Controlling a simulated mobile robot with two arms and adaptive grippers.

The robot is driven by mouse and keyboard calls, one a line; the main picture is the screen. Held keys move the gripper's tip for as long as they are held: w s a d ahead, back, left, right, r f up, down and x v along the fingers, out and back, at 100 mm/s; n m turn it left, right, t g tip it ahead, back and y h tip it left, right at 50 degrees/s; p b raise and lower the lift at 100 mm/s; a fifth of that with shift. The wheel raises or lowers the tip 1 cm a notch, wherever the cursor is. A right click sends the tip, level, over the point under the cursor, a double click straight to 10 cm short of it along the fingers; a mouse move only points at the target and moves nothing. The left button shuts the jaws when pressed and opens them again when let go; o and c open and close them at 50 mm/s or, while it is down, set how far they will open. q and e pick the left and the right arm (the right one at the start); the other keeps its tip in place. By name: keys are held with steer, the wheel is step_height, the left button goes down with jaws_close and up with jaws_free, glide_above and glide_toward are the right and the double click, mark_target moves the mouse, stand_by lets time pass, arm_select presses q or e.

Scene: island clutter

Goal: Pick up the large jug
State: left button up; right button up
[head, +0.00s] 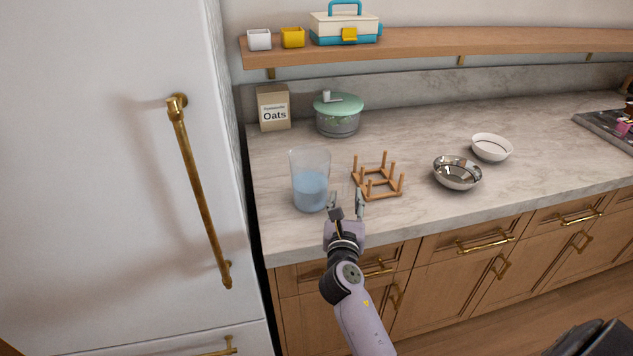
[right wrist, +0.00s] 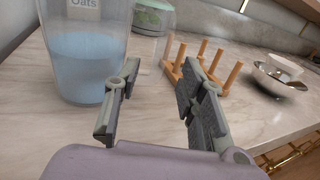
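The large jug (head: 310,184) is a clear container partly filled with light blue liquid. It stands upright on the marble counter, left of the wooden rack. In the right wrist view the jug (right wrist: 84,62) fills the upper left, beyond and left of the fingers. My right gripper (head: 346,200) is open and empty, just right of the jug's lower part in the head view. In the right wrist view the right gripper (right wrist: 157,110) has its fingers apart with bare counter between them. My left gripper is not in view.
A wooden peg rack (head: 378,182) stands close right of the gripper. A metal bowl (head: 457,174) and white bowl (head: 491,148) sit further right. A green-lidded pot (head: 338,116) and oats box (head: 273,108) stand behind. A white fridge (head: 110,180) borders the left.

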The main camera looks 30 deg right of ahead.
mark_target(346, 190)
steer(key=x, duration=0.5)
steer(key=shift+p, duration=0.3)
steer(key=shift+s, duration=0.1)
steer(key=shift+c, duration=0.4)
jaws_close()
